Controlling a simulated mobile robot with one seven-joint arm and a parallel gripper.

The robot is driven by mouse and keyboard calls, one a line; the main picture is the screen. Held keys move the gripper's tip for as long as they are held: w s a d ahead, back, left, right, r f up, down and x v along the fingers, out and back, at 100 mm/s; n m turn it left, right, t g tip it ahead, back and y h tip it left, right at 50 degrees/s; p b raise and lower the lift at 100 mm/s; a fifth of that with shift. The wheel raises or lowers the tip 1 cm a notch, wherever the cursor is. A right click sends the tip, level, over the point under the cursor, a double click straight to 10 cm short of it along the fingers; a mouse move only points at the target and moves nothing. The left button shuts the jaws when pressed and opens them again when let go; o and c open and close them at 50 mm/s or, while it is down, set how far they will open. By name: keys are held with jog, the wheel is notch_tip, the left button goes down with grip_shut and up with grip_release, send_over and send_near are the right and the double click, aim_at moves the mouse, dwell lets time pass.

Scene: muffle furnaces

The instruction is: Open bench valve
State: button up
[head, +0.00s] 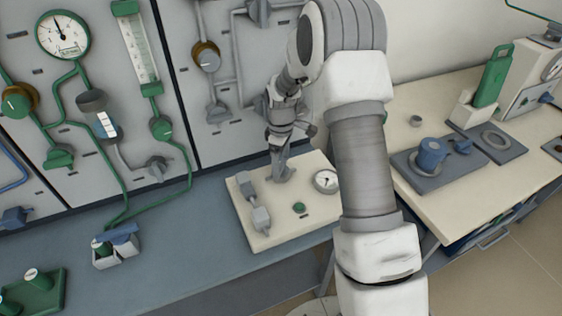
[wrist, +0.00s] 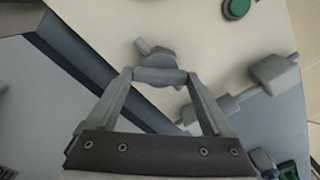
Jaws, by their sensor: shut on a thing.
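The bench valve (wrist: 155,56) is a small grey part on a cream panel (head: 256,238) lying on the blue-grey bench. In the wrist view its grey handle lies between my fingertips. My gripper (wrist: 159,76) is shut on the valve handle, one finger at each end. In the head view my gripper (head: 281,165) points down at the back of the panel, and the valve (head: 284,175) is partly hidden beneath it.
The cream panel also carries a round gauge (head: 326,181), a green button (head: 299,208) and grey pipe fittings (head: 252,200). A grey-white wall panel with a gauge (head: 63,35) and pipes stands behind. A green tray (head: 35,290) is at the left front. A cream table (head: 440,212) stands at right.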

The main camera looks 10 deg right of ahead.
aim_at(281, 165)
jog(key=m, duration=0.4)
jog(key=shift+m, duration=0.3)
jog(key=m, duration=0.4)
jog(key=shift+m, duration=0.4)
jog(key=o, duration=1.1)
jog(key=shift+o, duration=0.2)
jog(key=shift+r, duration=0.15)
notch_tip(281, 165, up, 17)
jog(key=p, duration=0.2)
jog(key=shift+r, duration=0.15)
